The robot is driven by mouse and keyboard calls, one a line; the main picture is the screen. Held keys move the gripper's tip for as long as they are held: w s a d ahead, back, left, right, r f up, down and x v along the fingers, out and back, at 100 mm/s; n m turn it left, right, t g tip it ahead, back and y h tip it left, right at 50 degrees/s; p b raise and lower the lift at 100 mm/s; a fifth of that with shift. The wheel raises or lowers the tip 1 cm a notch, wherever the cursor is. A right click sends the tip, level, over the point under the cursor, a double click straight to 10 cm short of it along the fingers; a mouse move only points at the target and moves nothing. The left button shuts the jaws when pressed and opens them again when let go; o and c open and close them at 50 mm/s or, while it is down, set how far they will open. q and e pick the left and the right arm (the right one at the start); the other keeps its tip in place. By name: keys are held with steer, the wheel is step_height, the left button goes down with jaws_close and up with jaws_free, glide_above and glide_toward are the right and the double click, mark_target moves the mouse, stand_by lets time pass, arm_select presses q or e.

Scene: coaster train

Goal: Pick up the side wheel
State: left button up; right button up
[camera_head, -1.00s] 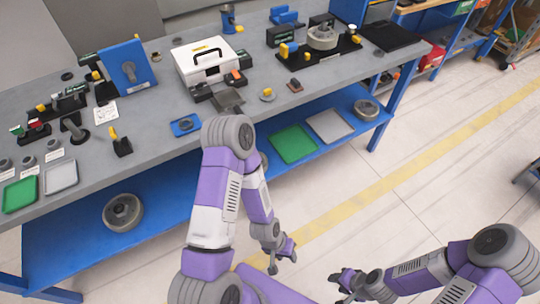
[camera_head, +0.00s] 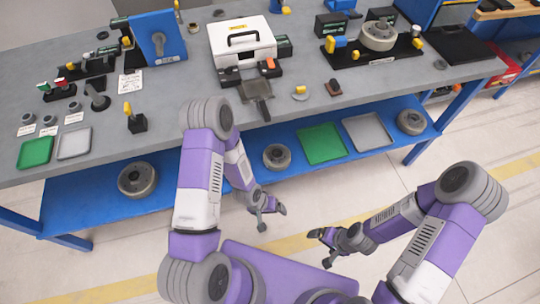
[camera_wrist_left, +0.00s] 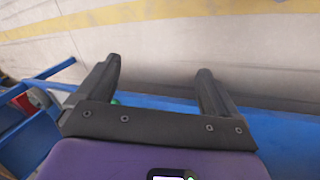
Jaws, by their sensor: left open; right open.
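Round grey wheels lie on the blue lower shelf: one at the left (camera_head: 138,180), one in the middle (camera_head: 277,157) and one at the right (camera_head: 411,122). Another grey wheel (camera_head: 380,35) sits on a black fixture on the bench top. I cannot tell which is the side wheel. My left gripper (camera_head: 270,213) is open and empty, in front of the shelf and apart from the wheels. Its spread fingers also show in the left wrist view (camera_wrist_left: 160,75). My right gripper (camera_head: 325,239) is open and empty, further right over the floor.
The grey bench top (camera_head: 300,122) carries a white case (camera_head: 242,52), a blue panel (camera_head: 158,40) and small parts. A green tray (camera_head: 322,144) and a grey tray (camera_head: 366,132) lie on the lower shelf. The floor at the right is clear.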

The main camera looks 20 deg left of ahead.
arm_select(q)
steer(key=shift+o, duration=0.2)
steer(key=w+a+f+t+y+b, duration=0.1)
steer(key=w+f, duration=0.3)
steer(key=w, duration=0.4)
steer(key=shift+a+f, duration=0.3)
steer(key=shift+a, duration=0.6)
arm_select(e)
steer(key=shift+o, duration=0.2)
steer(key=shift+s+f, duration=0.15)
steer(key=shift+f, duration=0.6)
arm_select(q)
steer(key=m+t+y+b, duration=0.2)
steer(key=m+y+b, duration=0.1)
glide_toward(278, 153)
steer(key=b+x, duration=0.1)
steer(key=x, duration=0.1)
steer(key=b+x, duration=0.2)
steer(key=shift+s+a+f, duration=0.1)
steer(key=shift+s+f, duration=0.15)
steer(key=shift+s, duration=0.15)
steer(key=shift+w+f+b, duration=0.3)
steer(key=shift+f+b, duration=0.15)
steer(key=shift+b, duration=0.05)
arm_select(e)
step_height(278, 153, down, 7)
